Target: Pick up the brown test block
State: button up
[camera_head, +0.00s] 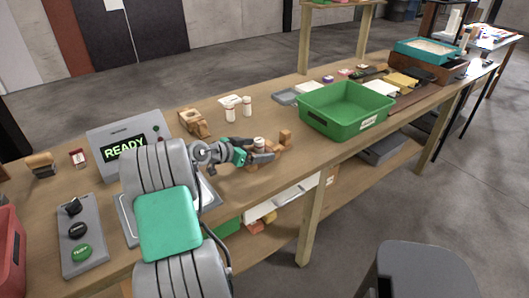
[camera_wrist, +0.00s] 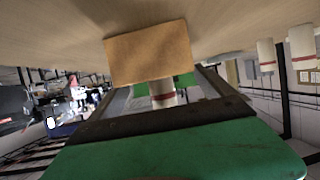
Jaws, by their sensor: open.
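Small brown blocks stand close together near the table's front edge, one (camera_head: 285,136) just beyond my gripper's tips; which is the test block I cannot tell. My gripper (camera_head: 268,152) is open beside this group, low over the table. In the wrist view a plain brown block (camera_wrist: 148,52) shows large, close ahead of the open jaws. A white bottle with a red band (camera_wrist: 163,93) shows partly behind that block; its white top (camera_head: 259,141) shows by my gripper in the head view. My gripper hides part of the group, and I cannot tell whether it touches anything.
A green bin (camera_head: 347,106) stands to the right of the blocks. Two white bottles (camera_head: 238,110) and a wooden piece (camera_head: 194,122) stand behind. A grey detector with a READY screen (camera_head: 126,148) is at left. Bare tabletop lies between the bottles and blocks.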

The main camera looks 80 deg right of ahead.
jog(key=shift+x, duration=1.1)
jog(key=shift+c, duration=0.5)
jog(key=c, duration=1.5)
jog(key=shift+c, duration=0.6)
jog(key=shift+r, duration=0.15)
